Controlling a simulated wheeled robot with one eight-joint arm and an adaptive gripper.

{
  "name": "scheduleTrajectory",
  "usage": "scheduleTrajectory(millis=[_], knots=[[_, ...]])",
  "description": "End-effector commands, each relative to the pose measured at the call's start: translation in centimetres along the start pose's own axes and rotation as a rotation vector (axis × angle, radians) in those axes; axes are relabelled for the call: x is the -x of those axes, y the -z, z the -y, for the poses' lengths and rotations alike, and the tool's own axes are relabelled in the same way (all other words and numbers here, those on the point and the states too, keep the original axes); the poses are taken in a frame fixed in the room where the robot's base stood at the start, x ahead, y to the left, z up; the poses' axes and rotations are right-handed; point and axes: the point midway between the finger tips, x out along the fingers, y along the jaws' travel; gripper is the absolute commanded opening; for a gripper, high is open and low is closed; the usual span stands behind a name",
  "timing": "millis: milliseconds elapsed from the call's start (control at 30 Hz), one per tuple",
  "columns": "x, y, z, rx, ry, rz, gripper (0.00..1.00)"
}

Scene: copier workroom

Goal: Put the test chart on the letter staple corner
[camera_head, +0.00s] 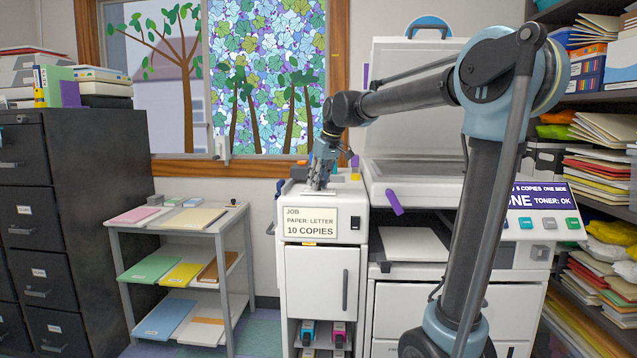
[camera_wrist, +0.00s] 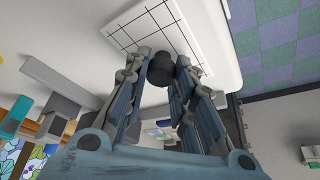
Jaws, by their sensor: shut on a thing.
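The test chart appears to be a white plate with black grid lines (camera_wrist: 140,28) and a dark round knob (camera_wrist: 161,69), seen in the wrist view. My gripper (camera_wrist: 163,62) has its fingers closed around that knob. In the head view my gripper (camera_head: 318,182) is low over the top of the white cabinet, and the pale plate (camera_head: 318,192) shows just under it. I cannot tell whether the plate touches the top. The copier (camera_head: 420,180) stands to the right with its lid (camera_head: 418,95) raised. I cannot make out which corner is the letter staple corner.
The white cabinet (camera_head: 319,268) has a job sign (camera_head: 310,222) reading letter paper, 10 copies. Small items stand behind my gripper. A purple tab (camera_head: 394,202) hangs at the copier's front edge. A paper rack (camera_head: 174,228) stands left, full shelves (camera_head: 600,150) right.

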Motion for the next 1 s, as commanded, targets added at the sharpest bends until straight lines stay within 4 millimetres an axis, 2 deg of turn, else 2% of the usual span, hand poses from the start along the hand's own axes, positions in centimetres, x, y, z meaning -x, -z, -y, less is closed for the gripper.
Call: scheduleTrajectory(millis=[367,400,467,500,733,800,1000], knots=[[-0.44,-0.18,0.00,0.000,0.000,0.000,0.00],[-0.43,-0.17,0.00,0.000,0.000,0.000,0.30],[-0.42,-0.17,0.00,0.000,0.000,0.000,0.44],[-0.42,-0.17,0.00,0.000,0.000,0.000,0.47],[-0.41,-0.17,0.00,0.000,0.000,0.000,0.47],[-0.42,-0.16,0.00,0.000,0.000,0.000,0.60],[-0.41,-0.17,0.00,0.000,0.000,0.000,0.60]])
